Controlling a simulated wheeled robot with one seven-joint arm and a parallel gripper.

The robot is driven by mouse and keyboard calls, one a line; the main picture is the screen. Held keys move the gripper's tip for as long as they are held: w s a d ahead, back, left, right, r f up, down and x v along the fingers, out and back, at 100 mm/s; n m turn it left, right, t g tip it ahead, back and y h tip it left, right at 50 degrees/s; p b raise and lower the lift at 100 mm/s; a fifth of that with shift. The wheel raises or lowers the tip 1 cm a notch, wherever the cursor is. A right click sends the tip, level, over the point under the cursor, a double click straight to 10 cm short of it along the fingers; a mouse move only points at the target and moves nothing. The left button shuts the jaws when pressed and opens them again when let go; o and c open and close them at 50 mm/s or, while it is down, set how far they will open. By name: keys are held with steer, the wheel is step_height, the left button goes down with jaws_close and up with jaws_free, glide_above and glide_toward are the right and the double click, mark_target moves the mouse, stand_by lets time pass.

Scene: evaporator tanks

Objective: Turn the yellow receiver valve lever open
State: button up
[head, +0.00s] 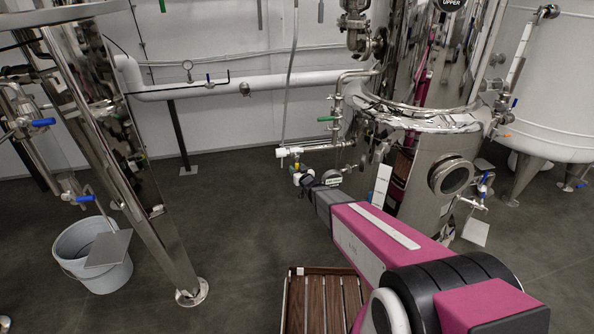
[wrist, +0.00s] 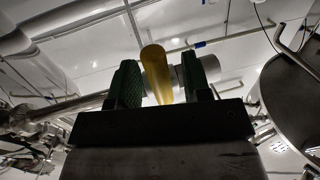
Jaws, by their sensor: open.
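The yellow receiver valve lever (wrist: 157,74) stands between the two green-padded fingers of my gripper (wrist: 160,80) in the wrist view. The fingers are apart on either side of it, and a gap shows between the lever and the left finger. I cannot tell whether the right finger touches it. A grey cylindrical part shows behind the lever. In the head view a small patch of the yellow lever (head: 296,179) shows at the tip of my gripper (head: 305,181), below a white horizontal fitting. The rest of the valve is largely hidden there.
The steel receiver vessel (head: 412,185) stands just right of my gripper, with a round port (head: 452,176) and a green-handled valve (head: 327,119) nearby. A slatted wooden platform (head: 318,300) lies below my arm. A grey bucket (head: 75,262) stands at left. Open floor lies between.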

mark_target(282, 154)
jaws_close()
steer(key=shift+a, duration=0.1)
steer(key=shift+s+a+r+m+t+h, duration=0.4)
steer(key=shift+a+r+m, duration=0.65)
steer(key=shift+m, duration=2.3)
steer(key=shift+s+a+r+m+t+h, duration=0.2)
steer(key=shift+a+r+m+t+h, duration=0.5)
steer(key=shift+m, duration=2.7)
steer(key=shift+s+a+r+m+t+h, duration=0.25)
steer(key=shift+a+r+m+t, duration=0.35)
steer(key=shift+a+r+m, duration=1.8)
steer(key=shift+d+f+m, duration=0.4)
steer(key=shift+d+m, duration=0.2)
steer(key=shift+d+f+m, duration=0.4)
steer(key=shift+d+m, duration=0.15)
